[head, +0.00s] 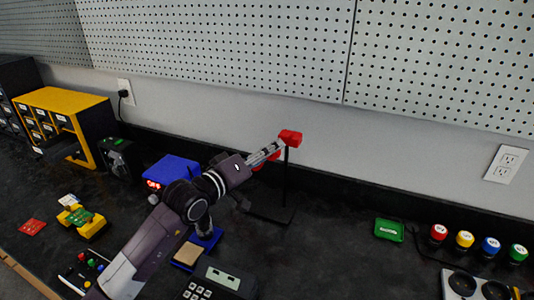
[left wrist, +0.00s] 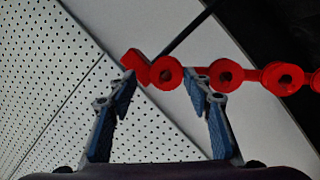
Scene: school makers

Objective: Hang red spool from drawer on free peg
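My left gripper (head: 281,146) reaches up to the top of a thin black stand (head: 286,178). A red spool-like piece (head: 290,137) is at its fingertips there. In the left wrist view that red piece (left wrist: 165,70) lies between or just beyond the tips of my left gripper (left wrist: 160,76). The fingertips are close to both its sides, but I cannot tell whether they grip it. More red ring-shaped pieces (left wrist: 227,75) continue in a row to the right. Another red part (head: 261,161) shows behind my gripper. My arm hides part of the stand. My right gripper is not in view.
A yellow drawer cabinet (head: 66,99) stands at the far left with a drawer out. A blue device (head: 171,168) with a red display is behind my arm. A green tray (head: 389,229) and several coloured buttons (head: 464,239) are at the right. Pegboard covers the wall.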

